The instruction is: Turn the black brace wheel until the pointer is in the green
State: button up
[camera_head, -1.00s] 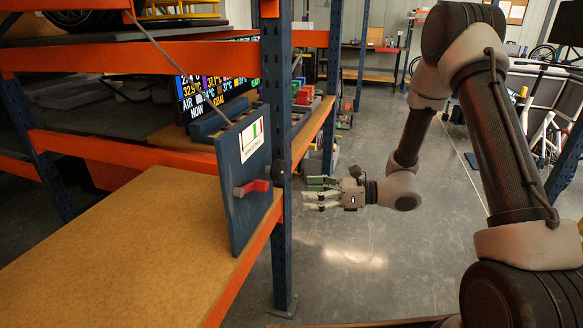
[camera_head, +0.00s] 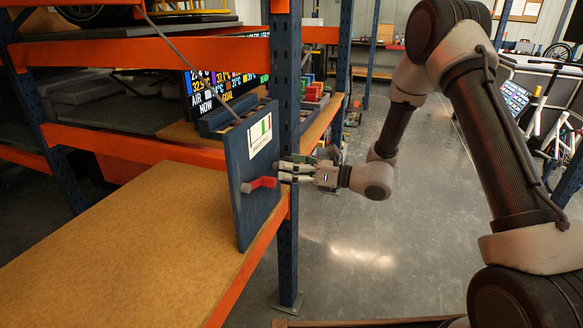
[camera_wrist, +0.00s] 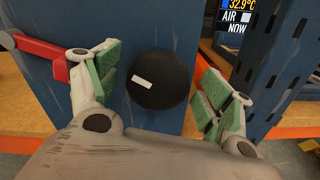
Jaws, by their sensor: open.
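The black brace wheel (camera_wrist: 158,88) shows in the wrist view as a round disc with a short white mark, on the face of a blue panel (camera_wrist: 150,30). My gripper (camera_wrist: 158,72) is open, with one green-padded finger on each side of the wheel. I cannot tell whether the pads touch its rim. In the head view my gripper (camera_head: 288,167) is at the panel's right side and hides the wheel. A white gauge card (camera_head: 259,136) with a green band and a red band is on the panel. Its pointer is too small to make out.
A red lever (camera_head: 262,183) sticks out from the panel beside my gripper, and it is at the left in the wrist view (camera_wrist: 38,47). The wooden shelf (camera_head: 120,250) at left is bare.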

jog(key=c, duration=1)
jog(key=n, duration=0.3)
jog(key=shift+s+n, duration=0.15)
jog(key=shift+n, duration=0.25)
jog(key=n, duration=0.4)
jog(key=shift+s+f+n, duration=0.1)
jog(key=shift+n, duration=0.2)
jog(key=n, duration=0.3)
jog(key=shift+n, duration=0.3)
jog(key=shift+s+a+f+n, duration=0.1)
jog(key=shift+n, duration=1.7)
